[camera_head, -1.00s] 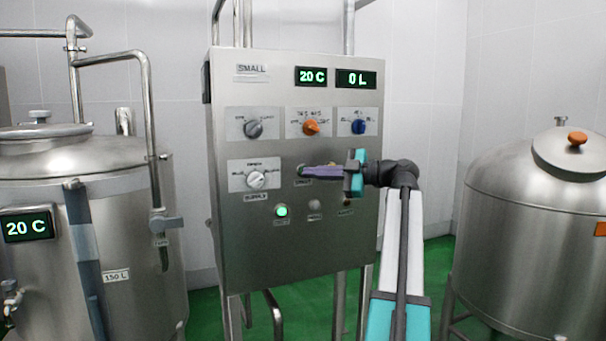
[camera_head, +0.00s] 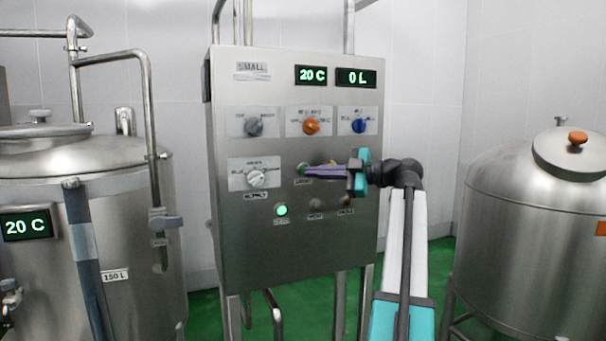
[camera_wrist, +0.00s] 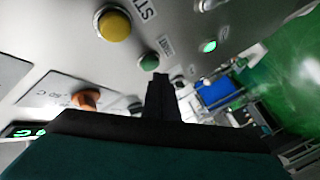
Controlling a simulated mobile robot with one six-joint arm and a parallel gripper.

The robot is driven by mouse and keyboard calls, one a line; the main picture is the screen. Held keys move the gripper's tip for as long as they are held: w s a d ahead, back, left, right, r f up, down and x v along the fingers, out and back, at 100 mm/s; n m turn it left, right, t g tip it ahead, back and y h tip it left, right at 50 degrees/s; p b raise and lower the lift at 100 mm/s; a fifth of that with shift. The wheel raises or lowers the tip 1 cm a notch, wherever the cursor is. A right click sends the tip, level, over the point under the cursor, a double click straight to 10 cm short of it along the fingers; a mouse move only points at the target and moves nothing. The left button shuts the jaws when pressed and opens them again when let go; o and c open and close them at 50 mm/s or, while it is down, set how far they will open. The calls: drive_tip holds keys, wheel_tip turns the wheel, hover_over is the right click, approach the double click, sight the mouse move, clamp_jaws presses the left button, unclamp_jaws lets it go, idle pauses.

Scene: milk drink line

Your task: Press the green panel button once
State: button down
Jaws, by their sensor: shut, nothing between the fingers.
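The panel carries a dark green round button (camera_head: 302,168), partly covered by my fingertips in the head view. The same green button (camera_wrist: 149,62) shows in the wrist view, just beyond my fingertips. My gripper (camera_head: 308,171) is shut and empty, its purple fingers pointing left along the panel front. In the wrist view my gripper (camera_wrist: 160,80) appears as a dark narrow tip close to the green button; I cannot tell whether they touch. A lit green light (camera_head: 281,210) sits lower on the panel and also shows in the wrist view (camera_wrist: 208,46).
The steel control panel (camera_head: 290,255) has several knobs and two displays. A yellow button (camera_wrist: 114,25) is near the green one. A steel tank with a 150 L label (camera_head: 130,235) stands left, another tank (camera_head: 530,220) right. Wall is behind.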

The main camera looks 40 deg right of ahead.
drive_tip(key=shift+s+a, duration=0.1)
drive_tip(key=shift+s, duration=0.1)
idle(0.3)
drive_tip(key=shift+s+a+b, duration=0.3)
drive_tip(key=shift+s, duration=0.45)
drive_tip(key=shift+s+a+b, duration=0.25)
drive_tip(key=shift+s+a, duration=0.05)
drive_tip(key=shift+s, duration=0.45)
drive_tip(key=shift+s+a+b, duration=0.3)
drive_tip(key=shift+s, duration=0.45)
